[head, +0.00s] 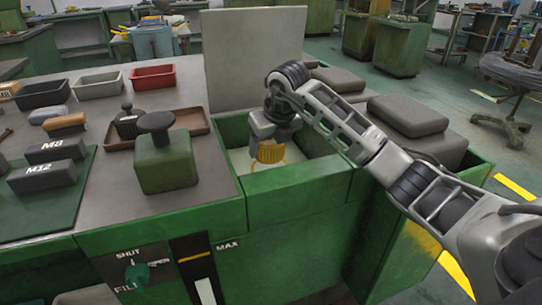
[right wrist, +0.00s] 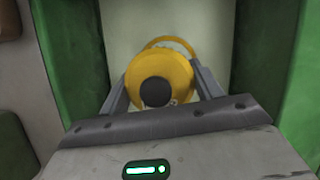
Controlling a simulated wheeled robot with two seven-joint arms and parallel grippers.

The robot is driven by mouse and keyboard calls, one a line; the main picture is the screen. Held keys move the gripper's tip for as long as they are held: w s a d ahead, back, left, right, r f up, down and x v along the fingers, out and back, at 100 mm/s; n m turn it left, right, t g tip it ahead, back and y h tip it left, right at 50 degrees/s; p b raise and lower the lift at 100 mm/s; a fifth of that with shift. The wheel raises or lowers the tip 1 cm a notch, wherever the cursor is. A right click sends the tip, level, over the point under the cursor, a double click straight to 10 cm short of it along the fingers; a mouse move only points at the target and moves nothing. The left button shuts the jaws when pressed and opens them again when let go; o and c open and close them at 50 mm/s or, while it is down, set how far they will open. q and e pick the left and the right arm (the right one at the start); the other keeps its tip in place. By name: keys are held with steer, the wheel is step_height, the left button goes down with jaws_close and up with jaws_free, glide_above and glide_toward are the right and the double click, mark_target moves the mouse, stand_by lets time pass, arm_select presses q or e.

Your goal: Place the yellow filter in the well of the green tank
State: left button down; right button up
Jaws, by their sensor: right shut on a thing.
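The yellow filter (head: 270,152) is at the tip of my right arm, inside the opening of the green tank (head: 300,190). My right gripper (head: 266,140) points down into the well and is shut on the filter. In the right wrist view the filter (right wrist: 160,78) sits between the two fingers (right wrist: 162,88), its dark round centre facing the camera. A yellow ring (right wrist: 172,44) shows just beyond it on the pale well floor (right wrist: 205,25). I cannot tell whether the filter touches the floor. My left gripper is not in view.
A grey lid (head: 254,75) stands upright behind the well. Left of it are a green block with a dark knob (head: 165,165), a brown tray (head: 190,122) and red and grey bins. Grey pads (head: 408,115) lie to the right. Green walls flank the well closely.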

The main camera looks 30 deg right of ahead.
mark_target(271, 157)
steer(key=shift+w+d+f, duration=0.25)
steer(key=shift+d+f, duration=0.05)
steer(key=shift+f, duration=0.2)
steer(key=shift+d+f, duration=0.15)
steer(key=shift+f, duration=1.45)
steer(key=shift+f, duration=0.2)
steer(key=o, duration=1)
steer(key=shift+o, duration=0.2)
steer(key=shift+r, duration=0.1)
steer(key=v, duration=1.2)
steer(key=shift+p, duration=0.3)
steer(key=shift+w+r, duration=0.1)
steer(key=shift+r, duration=0.1)
